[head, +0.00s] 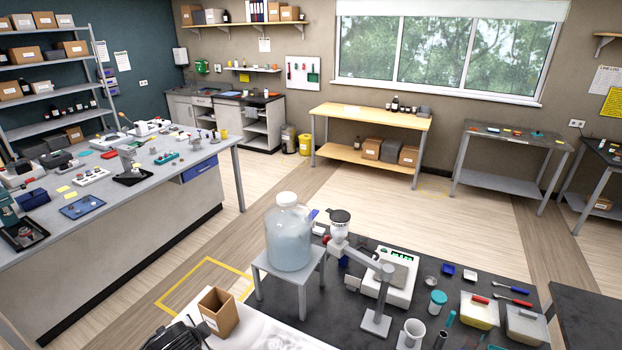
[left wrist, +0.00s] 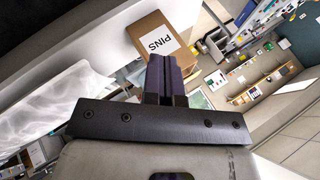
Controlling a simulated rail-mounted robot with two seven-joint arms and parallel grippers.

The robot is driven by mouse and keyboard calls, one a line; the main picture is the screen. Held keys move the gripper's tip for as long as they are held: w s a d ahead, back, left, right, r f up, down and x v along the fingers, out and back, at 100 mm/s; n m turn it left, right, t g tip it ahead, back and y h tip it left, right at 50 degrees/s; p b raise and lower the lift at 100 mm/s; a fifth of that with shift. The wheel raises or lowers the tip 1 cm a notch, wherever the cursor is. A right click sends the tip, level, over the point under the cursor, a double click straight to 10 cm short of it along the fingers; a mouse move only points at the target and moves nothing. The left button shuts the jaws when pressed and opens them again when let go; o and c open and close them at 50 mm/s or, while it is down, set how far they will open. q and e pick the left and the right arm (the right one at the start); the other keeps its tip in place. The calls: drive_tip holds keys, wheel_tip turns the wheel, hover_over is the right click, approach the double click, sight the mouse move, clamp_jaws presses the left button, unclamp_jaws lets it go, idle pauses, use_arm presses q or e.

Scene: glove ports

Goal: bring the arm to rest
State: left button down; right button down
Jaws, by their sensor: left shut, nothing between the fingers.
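My left gripper (left wrist: 163,62) shows in the left wrist view with its two dark fingers together and nothing held between them. A brown box (left wrist: 150,32) with a white "PINS" label is just beyond the fingertips in that picture; I cannot tell how far apart they are. In the head view a brown open-topped box (head: 219,312) with a white label stands on a white surface at the bottom. A black shape beside it at the bottom edge is cut off, and I cannot make out fingers there. My right gripper is in neither view.
A large clear jug (head: 289,232) stands on a grey stand (head: 262,267) beside the brown box. To its right a dark bench (head: 345,300) carries a scale (head: 392,276), a clamp stand and small containers. A long lab bench (head: 110,222) is at left. The middle floor is open.

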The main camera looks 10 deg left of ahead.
use_arm(q)
drive_tip(key=s+d+r+n+t+h+p, duration=0.2)
drive_tip(key=s+d+r+t, duration=0.15)
drive_tip(key=s+d, duration=0.45)
drive_tip(key=s+d+f+n+g, duration=0.1)
drive_tip(key=s+f+g, duration=0.1)
drive_tip(key=s+f, duration=0.2)
drive_tip(key=s+d+f+n+g+h+p, duration=0.1)
drive_tip(key=s+f, duration=0.3)
drive_tip(key=s, duration=0.7)
drive_tip(key=s+d+f+n+g+p, duration=0.1)
drive_tip(key=s+f+g, duration=0.2)
drive_tip(key=s, duration=0.5)
drive_tip(key=shift+f+n+g+h, duration=0.35)
drive_tip(key=shift+f+n+h, duration=0.05)
drive_tip(key=shift+f, duration=0.35)
drive_tip(key=shift+d, duration=0.1)
